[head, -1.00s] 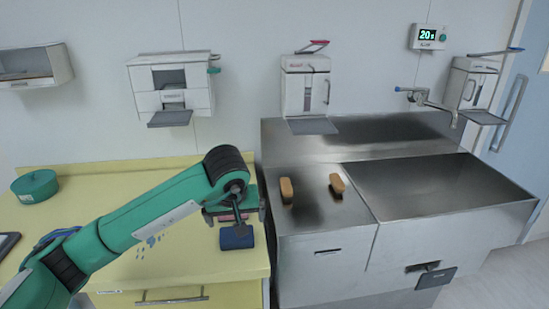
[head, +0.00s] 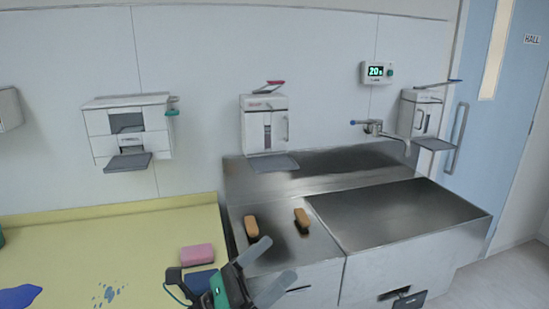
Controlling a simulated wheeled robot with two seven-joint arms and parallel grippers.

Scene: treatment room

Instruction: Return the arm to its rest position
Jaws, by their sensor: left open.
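My left gripper (head: 279,258) is at the bottom middle of the head view, with its two grey fingers spread apart and nothing between them. It points right, in front of the steel sink unit's front left part. The rest of the left arm is mostly below the picture's edge. My right gripper is not in view.
A pink block (head: 197,254) and a blue block (head: 198,281) lie on the yellow counter (head: 120,232), just left of the gripper. Two brown brushes (head: 251,226) (head: 302,218) lie on the steel sink unit (head: 395,215). Wall dispensers (head: 265,125) hang above.

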